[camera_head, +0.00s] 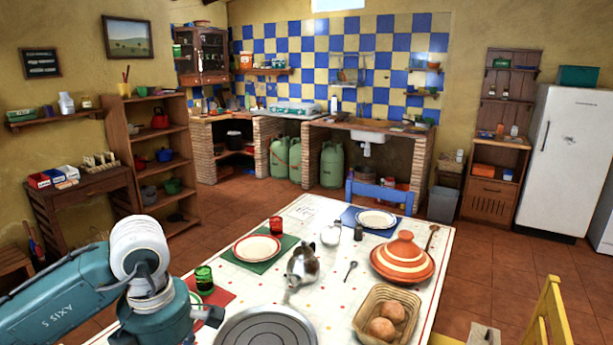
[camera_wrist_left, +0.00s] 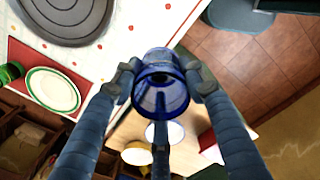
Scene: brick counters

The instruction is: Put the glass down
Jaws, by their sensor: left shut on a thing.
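A clear blue glass (camera_wrist_left: 160,100) is between the fingers of my left gripper (camera_wrist_left: 163,78) in the left wrist view. The gripper is shut on it and the third finger is below it in the picture. In the head view my left gripper (camera_head: 208,316) is mostly hidden behind my arm at the table's near left, and the glass cannot be made out there. The white dotted table (camera_head: 335,272) also shows in the left wrist view (camera_wrist_left: 125,22); the glass overlaps its edge there. I cannot tell the glass's height. My right gripper is not in view.
Beside my left gripper are a green glass (camera_head: 204,280) and a plate on a red mat (camera_wrist_left: 30,65). A round grey tray (camera_head: 265,330), a cat figure (camera_head: 303,265), a bread basket (camera_head: 375,293) and a striped tagine (camera_head: 403,258) occupy the table.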

